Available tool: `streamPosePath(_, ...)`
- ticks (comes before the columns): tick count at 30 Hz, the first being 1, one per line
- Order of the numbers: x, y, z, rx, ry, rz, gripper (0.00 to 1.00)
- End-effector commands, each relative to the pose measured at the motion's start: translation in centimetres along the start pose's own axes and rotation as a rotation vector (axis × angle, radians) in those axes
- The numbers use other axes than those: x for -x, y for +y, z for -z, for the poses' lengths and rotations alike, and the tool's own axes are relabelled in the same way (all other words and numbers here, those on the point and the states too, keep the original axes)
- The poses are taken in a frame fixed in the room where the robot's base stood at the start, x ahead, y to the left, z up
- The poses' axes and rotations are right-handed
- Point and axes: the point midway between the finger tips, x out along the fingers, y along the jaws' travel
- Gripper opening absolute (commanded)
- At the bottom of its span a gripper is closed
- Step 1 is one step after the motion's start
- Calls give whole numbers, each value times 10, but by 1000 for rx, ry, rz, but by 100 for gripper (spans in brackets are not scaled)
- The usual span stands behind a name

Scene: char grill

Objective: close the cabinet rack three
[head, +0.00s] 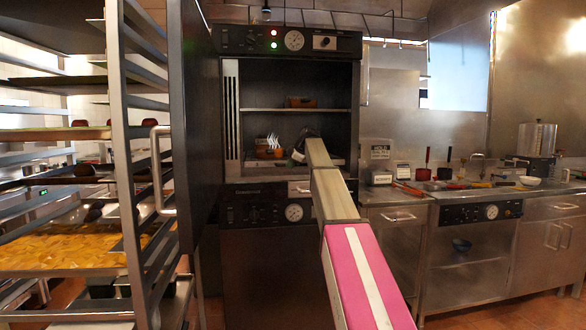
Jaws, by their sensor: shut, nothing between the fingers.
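A tall steel cabinet (229,213) with a dark interior and shelves stands in the middle of the head view. Its dark door (196,120) stands wide open on the left, seen nearly edge-on, with a long metal handle (160,170). My arm reaches from the lower right toward the cabinet's opening. No label shows which unit is rack three.
A tall tray rack (122,150) with food trays stands at left, close to the open door. Inside the cabinet are a brown container (301,102) and small items on the lower shelf. A counter (380,197) with utensils and a pot (536,139) runs along the right.

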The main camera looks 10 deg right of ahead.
Motion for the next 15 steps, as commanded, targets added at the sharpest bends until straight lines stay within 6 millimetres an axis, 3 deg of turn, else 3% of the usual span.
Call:
streamPosePath(1,-6,12,0,0,1,0,0)
streamPosePath(6,-15,28,0,0,1,-1,0)
streamPosePath(15,-21,36,0,0,1,-2,0)
